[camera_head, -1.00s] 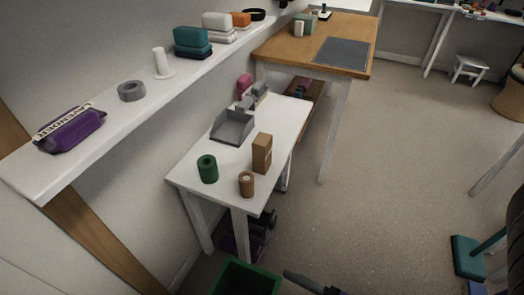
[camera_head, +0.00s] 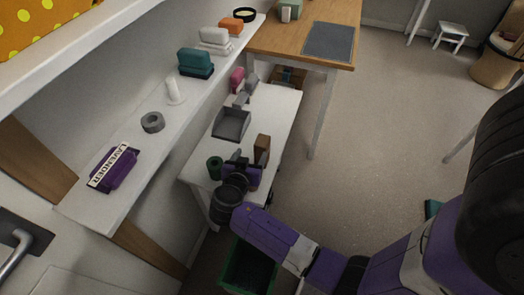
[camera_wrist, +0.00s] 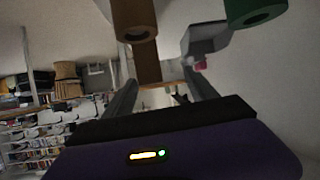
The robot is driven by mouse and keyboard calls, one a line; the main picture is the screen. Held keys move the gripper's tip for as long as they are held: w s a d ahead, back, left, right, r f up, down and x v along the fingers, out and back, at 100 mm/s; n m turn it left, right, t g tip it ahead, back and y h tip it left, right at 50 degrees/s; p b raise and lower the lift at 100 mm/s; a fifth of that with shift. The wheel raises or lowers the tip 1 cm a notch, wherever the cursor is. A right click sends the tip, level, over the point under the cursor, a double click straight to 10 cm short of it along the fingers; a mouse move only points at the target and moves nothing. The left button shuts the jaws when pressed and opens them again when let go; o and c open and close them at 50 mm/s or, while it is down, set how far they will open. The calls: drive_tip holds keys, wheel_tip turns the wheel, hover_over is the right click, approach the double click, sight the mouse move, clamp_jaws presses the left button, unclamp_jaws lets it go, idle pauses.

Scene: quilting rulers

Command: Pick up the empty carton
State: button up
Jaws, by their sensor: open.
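The carton (camera_head: 262,148) is a tall brown box standing upright on the small white table, near its right edge. It also shows in the wrist view (camera_wrist: 147,64), beyond the fingertips and partly behind a brown roll (camera_wrist: 135,22). My gripper (camera_head: 242,161) is over the table's front end, just left of and nearer than the carton. In the wrist view my two fingers (camera_wrist: 162,90) are spread apart with nothing between them. The carton appears apart from the fingers. The brown roll is hidden behind my gripper in the head view.
A green roll (camera_head: 215,167) stands left of my gripper, and a grey open tray (camera_head: 232,124) lies behind. A long white shelf (camera_head: 128,205) runs along the wall at left. A green bin (camera_head: 233,274) stands on the floor below. The floor at right is mostly clear.

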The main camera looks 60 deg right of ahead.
sight(262, 143)
drive_tip(key=shift+s+d+r+m+g+h, duration=0.4)
drive_tip(key=shift+s+d+m+g, duration=0.15)
drive_tip(key=shift+d+m+g, duration=0.2)
drive_tip(key=p+x, duration=0.1)
drive_tip(key=x, duration=0.6)
drive_tip(key=shift+d+f, duration=0.1)
drive_tip(key=shift+d, duration=0.05)
clamp_jaws()
